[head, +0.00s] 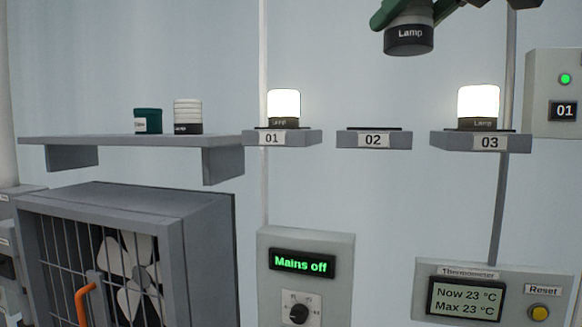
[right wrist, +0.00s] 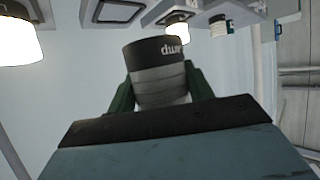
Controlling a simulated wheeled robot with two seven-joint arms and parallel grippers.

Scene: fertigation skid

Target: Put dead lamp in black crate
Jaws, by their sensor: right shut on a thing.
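My right gripper (head: 412,14), green-fingered, is at the top of the head view, shut on a lamp (head: 409,38) with a black base labelled "Lamp". The unlit lamp also shows in the right wrist view (right wrist: 158,78), its grey ribbed body between the fingers. It is in the air, above and to the right of holder 02 (head: 373,140), which is empty. Lit lamps stand on holder 01 (head: 283,104) and holder 03 (head: 478,104). The black crate is not in view. My left gripper is not in view.
A wall shelf (head: 110,141) at left bears a dark green container (head: 148,120) and a white unlit lamp (head: 188,113). Below are a caged fan (head: 125,262), a "Mains off" box (head: 303,262) and a thermometer panel (head: 465,298). A grey box (head: 558,95) is at right.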

